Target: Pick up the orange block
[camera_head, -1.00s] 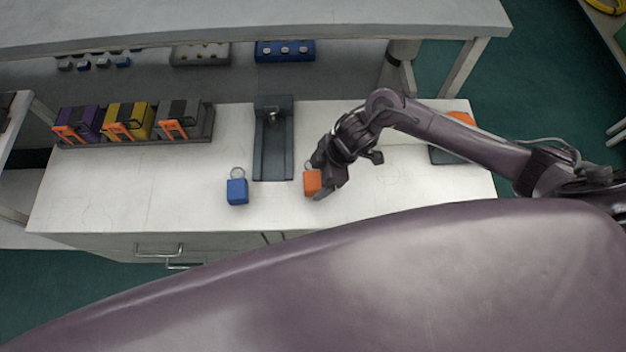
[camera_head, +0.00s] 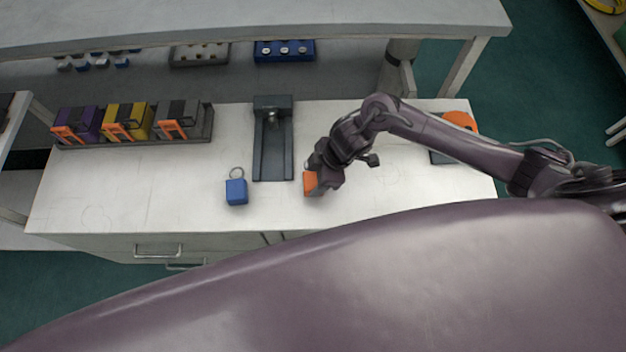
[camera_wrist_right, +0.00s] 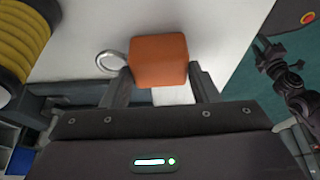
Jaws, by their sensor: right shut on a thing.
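The orange block (camera_head: 310,183) is on the white bench top, right of the dark grey fixture, partly hidden by my right gripper (camera_head: 322,178). In the right wrist view the orange block (camera_wrist_right: 158,61) sits between the two fingers of my right gripper (camera_wrist_right: 160,85), with a metal ring (camera_wrist_right: 110,62) at its left side. The right gripper is shut on the block. I cannot tell whether the block still touches the bench.
A blue block (camera_head: 236,191) with a ring stands to the left. The grey fixture (camera_head: 272,150) is between the blocks. A rack (camera_head: 205,137) holding purple, yellow and grey units is at back left. The shelf (camera_head: 250,22) overhangs the back. The bench front is clear.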

